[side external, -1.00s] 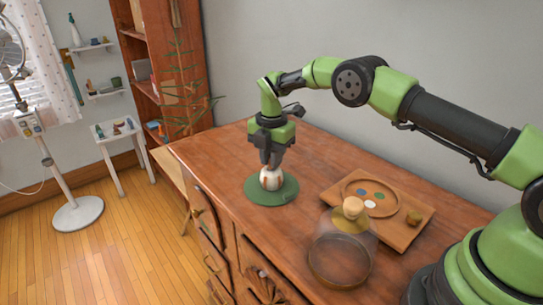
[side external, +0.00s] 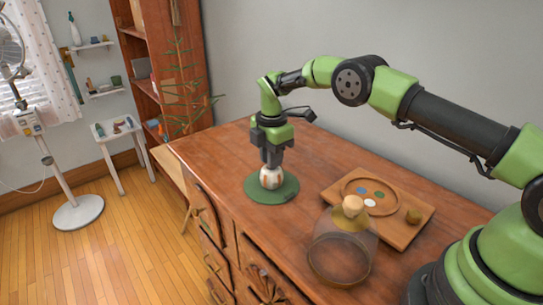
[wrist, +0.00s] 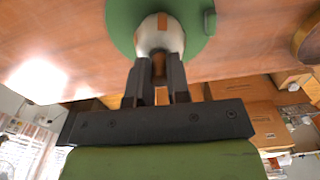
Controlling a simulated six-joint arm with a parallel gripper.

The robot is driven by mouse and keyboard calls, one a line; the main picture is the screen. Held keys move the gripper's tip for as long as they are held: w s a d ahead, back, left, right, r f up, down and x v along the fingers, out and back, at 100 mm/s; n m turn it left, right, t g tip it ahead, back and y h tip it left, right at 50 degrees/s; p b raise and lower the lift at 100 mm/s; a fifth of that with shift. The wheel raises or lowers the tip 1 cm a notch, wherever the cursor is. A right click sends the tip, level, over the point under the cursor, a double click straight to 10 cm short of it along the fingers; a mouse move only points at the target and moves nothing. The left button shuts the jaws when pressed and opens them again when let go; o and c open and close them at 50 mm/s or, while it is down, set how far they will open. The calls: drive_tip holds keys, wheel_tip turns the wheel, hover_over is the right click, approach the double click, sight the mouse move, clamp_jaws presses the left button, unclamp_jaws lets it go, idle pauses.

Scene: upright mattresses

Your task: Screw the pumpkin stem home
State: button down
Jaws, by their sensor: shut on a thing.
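A small white pumpkin with orange-brown stripes (side external: 271,180) sits upright on a round green base (side external: 288,192) on the wooden dresser top. It also shows in the wrist view (wrist: 160,36), with the green base (wrist: 120,22) behind it. My gripper (side external: 271,163) points straight down over the pumpkin's top. In the wrist view my gripper (wrist: 158,75) has its fingers close together around a small brown piece at the pumpkin's top, which looks like the stem (wrist: 159,66). The fingers hide most of the stem, so I cannot tell how deep it sits.
A glass dome with a wooden knob (side external: 342,245) stands at the dresser's front right. Behind it lies a wooden tray (side external: 408,232) with coloured discs and a small brown piece (side external: 414,216). The dresser top left of the green base is clear.

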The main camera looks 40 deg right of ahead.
drive_tip(key=m, duration=0.6)
drive_tip(key=c, duration=1)
unclamp_jaws()
